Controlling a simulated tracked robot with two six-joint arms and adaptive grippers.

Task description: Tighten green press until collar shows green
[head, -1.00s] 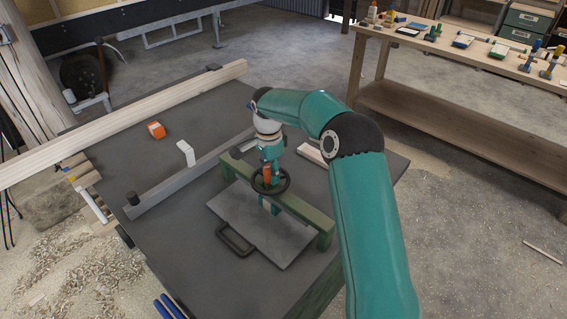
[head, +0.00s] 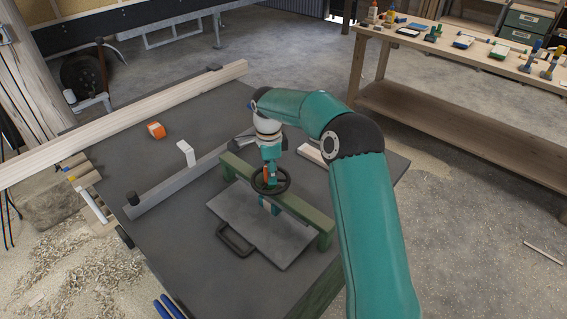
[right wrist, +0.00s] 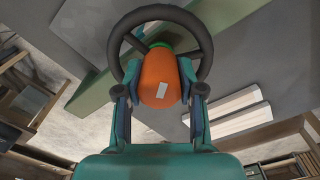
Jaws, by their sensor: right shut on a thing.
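The green press (head: 300,212) stands on the dark table as a green beam across a flat grey plate (head: 262,234). Its dark handwheel (head: 286,187) sits above the beam and also shows in the right wrist view (right wrist: 206,50). My right gripper (head: 268,184) comes down on the wheel from above. In the right wrist view, its two fingers (right wrist: 160,105) are shut on the orange knob (right wrist: 158,75) at the wheel's middle. A strip of green (right wrist: 162,47) shows just behind the knob; I cannot tell whether it is the collar. My left gripper is not in view.
The plate has a dark handle (head: 236,242) at its front. A grey fence (head: 175,186), an orange block (head: 156,130) and a long timber (head: 120,122) lie to the left. A workbench (head: 460,66) with tools stands at the back right, across open floor.

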